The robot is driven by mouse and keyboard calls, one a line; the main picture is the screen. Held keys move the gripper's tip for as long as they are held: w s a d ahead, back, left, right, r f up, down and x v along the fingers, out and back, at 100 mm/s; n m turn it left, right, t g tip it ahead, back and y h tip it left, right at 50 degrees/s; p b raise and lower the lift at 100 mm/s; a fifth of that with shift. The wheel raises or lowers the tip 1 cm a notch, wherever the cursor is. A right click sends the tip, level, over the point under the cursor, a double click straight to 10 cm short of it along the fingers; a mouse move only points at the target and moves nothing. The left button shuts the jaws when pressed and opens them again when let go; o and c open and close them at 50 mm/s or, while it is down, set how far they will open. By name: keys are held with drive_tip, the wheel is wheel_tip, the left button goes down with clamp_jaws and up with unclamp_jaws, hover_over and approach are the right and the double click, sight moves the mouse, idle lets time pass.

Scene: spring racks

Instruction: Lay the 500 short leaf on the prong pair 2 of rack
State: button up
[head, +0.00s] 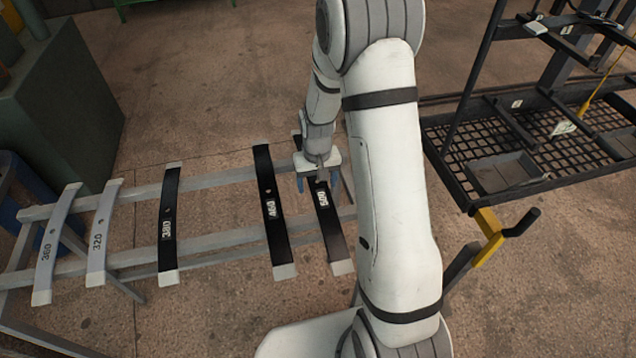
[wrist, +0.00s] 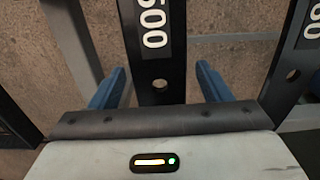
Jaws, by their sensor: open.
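The 500 leaf (head: 333,236) is a dark, slightly curved strip with pale ends and a white 500 label. It lies across the two rails of a grey stand, rightmost in the row. My gripper (head: 316,184) is over its upper half, with blue fingers pointing down. In the wrist view the 500 leaf (wrist: 160,65) runs between the open fingers of my gripper (wrist: 161,78), with a gap on each side. The dark rack (head: 450,178) stands at right in the head view. Its prong numbers cannot be read, and my arm hides part of the view.
The stand (head: 215,180) also bears the 460 leaf (head: 272,220), the 380 leaf (head: 168,245), the 320 leaf (head: 103,235) and the 360 leaf (head: 52,235). A yellow bracket with a dark handle (head: 520,222) sticks out of the rack's near corner. A green cabinet (head: 60,110) stands at left.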

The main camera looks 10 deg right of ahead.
drive_tip(key=shift+f, duration=0.25)
drive_tip(key=shift+c, duration=0.4)
clamp_jaws()
drive_tip(key=shift+r, duration=0.15)
idle(0.3)
